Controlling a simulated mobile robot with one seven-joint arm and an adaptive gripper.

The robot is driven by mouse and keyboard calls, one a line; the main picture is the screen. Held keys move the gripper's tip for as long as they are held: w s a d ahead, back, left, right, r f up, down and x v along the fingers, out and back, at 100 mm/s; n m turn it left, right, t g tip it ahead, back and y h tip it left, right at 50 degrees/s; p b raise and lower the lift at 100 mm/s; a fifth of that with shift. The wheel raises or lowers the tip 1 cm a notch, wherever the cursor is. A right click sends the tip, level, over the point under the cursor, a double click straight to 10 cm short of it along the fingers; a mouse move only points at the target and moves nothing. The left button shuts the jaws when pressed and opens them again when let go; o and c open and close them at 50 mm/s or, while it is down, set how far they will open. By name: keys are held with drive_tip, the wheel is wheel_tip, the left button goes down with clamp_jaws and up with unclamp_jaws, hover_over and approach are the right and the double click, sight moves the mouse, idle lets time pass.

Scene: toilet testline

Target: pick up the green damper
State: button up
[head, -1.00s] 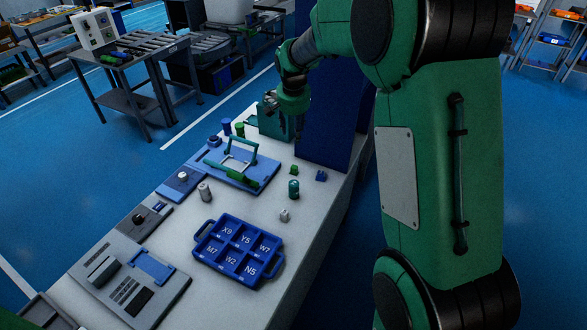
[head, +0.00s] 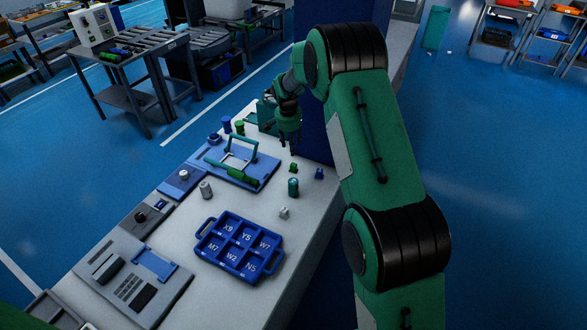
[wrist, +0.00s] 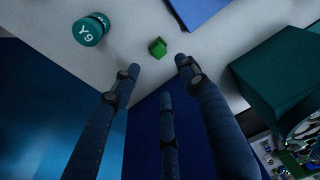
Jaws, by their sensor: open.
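A small bright green piece (head: 293,168), which looks like the green damper, sits on the white worktop beside the blue upright panel. In the wrist view the green damper (wrist: 157,47) lies just beyond the fingertips, roughly between them. My gripper (head: 289,146) is above the worktop, further back than the piece. In the wrist view my gripper (wrist: 160,72) has its fingers spread, with nothing between them. A dark teal cylinder (head: 293,187) stands in front of the green piece; in the wrist view the cylinder (wrist: 91,30) reads Y9.
A small blue piece (head: 319,173) and a white piece (head: 284,212) are nearby. A blue compartment tray (head: 197,246) is in front; a blue fixture (head: 262,172) is to the left. A dark teal box (wrist: 290,75) and the blue panel (head: 313,125) stand close to my gripper.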

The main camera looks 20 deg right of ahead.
drive_tip(key=shift+f, duration=0.1)
drive_tip(key=b, duration=0.1)
hover_over(294, 164)
drive_tip(key=shift+s+a+f, duration=0.1)
drive_tip(key=shift+a+f, duration=0.05)
drive_tip(key=shift+f, duration=1.25)
drive_tip(key=shift+s+a+f, duration=0.1)
drive_tip(key=shift+a+f, duration=0.05)
drive_tip(key=shift+f, duration=1.2)
drive_tip(key=shift+s+a+f, duration=0.1)
drive_tip(key=shift+a+f, duration=0.05)
drive_tip(key=shift+f, duration=1.25)
drive_tip(key=shift+w+d+f+b, duration=0.15)
drive_tip(key=shift+f+b, duration=0.15)
drive_tip(key=shift+f, duration=1)
drive_tip(key=shift+w+d+f+b, duration=0.15)
drive_tip(key=shift+f+b, duration=0.1)
drive_tip(key=shift+f, duration=1.05)
drive_tip(key=shift+s, duration=0.1)
drive_tip(key=shift+c, duration=0.5)
clamp_jaws()
